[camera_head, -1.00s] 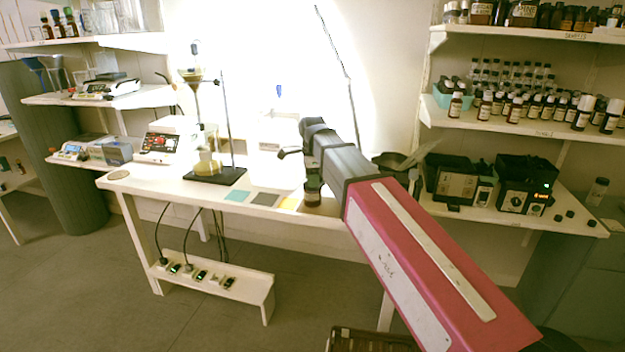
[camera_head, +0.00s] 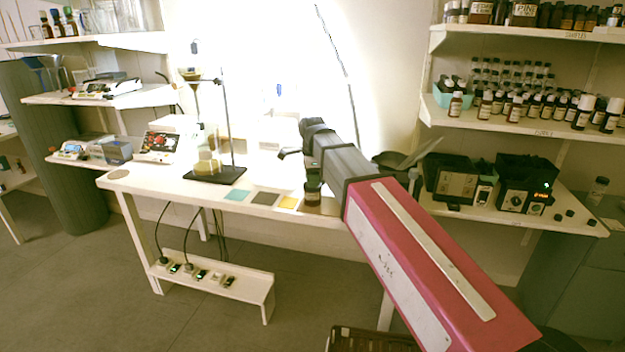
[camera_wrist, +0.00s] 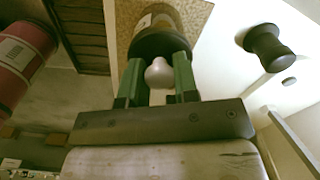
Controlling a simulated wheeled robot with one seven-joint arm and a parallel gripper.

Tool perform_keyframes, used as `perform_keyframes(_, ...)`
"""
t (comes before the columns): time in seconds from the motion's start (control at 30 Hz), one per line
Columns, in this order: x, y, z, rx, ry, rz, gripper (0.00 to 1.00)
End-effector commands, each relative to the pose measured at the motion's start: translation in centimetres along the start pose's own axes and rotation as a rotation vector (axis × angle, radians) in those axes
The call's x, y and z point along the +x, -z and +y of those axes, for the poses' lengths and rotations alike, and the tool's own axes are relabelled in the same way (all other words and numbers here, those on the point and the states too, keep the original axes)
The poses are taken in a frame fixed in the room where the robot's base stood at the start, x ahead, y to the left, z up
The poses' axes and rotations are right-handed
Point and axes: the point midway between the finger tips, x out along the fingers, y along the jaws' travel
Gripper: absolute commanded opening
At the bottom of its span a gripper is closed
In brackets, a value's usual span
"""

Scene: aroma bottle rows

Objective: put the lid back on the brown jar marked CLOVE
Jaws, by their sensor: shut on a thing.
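In the wrist view, my gripper (camera_wrist: 158,85) has its two green fingers closed around the pale round knob (camera_wrist: 159,73) of a dark, disc-shaped lid (camera_wrist: 160,44). A jar with a pale label (camera_wrist: 146,22) shows just beyond the lid, partly hidden by it. I cannot tell whether the lid touches the jar, and its label is not readable here. In the head view, a dark brown jar (camera_head: 313,194) stands near the front edge of the white table, below the end of my arm. The fingers are hidden there.
A stand with glassware (camera_head: 216,174) is farther left. A dark spool-shaped object (camera_wrist: 267,47) stands to the right in the wrist view. Shelves of bottles (camera_head: 535,105) are at right.

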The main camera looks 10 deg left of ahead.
Motion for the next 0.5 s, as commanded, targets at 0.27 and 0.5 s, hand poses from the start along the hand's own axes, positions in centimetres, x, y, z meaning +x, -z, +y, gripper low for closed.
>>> perform_keyframes(0.27,0.03,0.0,0.0,0.0,0.0,0.0,0.06)
perform_keyframes(0.5,0.03,0.0,0.0,0.0,0.0,0.0,0.54)
